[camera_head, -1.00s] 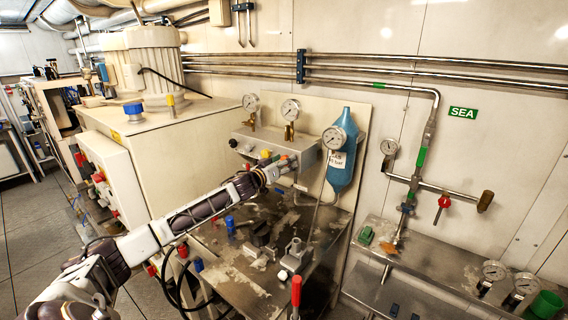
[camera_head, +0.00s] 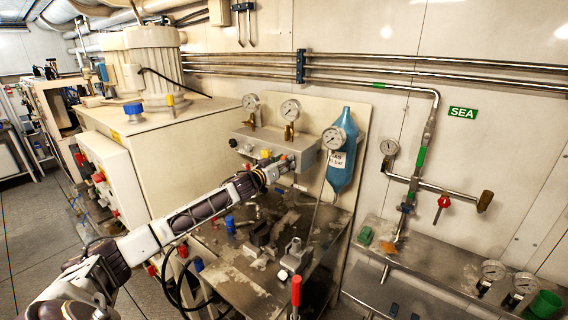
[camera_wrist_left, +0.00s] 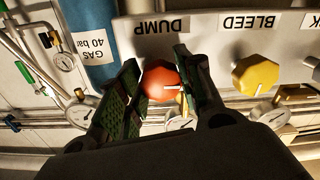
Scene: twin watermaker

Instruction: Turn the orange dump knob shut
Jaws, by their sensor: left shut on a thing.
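The orange dump knob (camera_wrist_left: 160,82) sits under the upside-down DUMP label (camera_wrist_left: 161,27) in the left wrist view. My left gripper (camera_wrist_left: 163,75) has one finger on each side of the knob and is shut on it. A white pointer line shows on the knob's face. In the head view my left gripper (camera_head: 279,167) reaches the front of the grey valve box (camera_head: 305,157), and the arm hides the knob there. My right gripper is in neither view.
A yellow BLEED knob (camera_wrist_left: 255,75) is close beside the gripper. A blue gas bottle (camera_head: 342,152) with a gauge stands right of the box. A dirty metal bench (camera_head: 235,275) with fittings and a red-handled lever (camera_head: 296,291) lies below.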

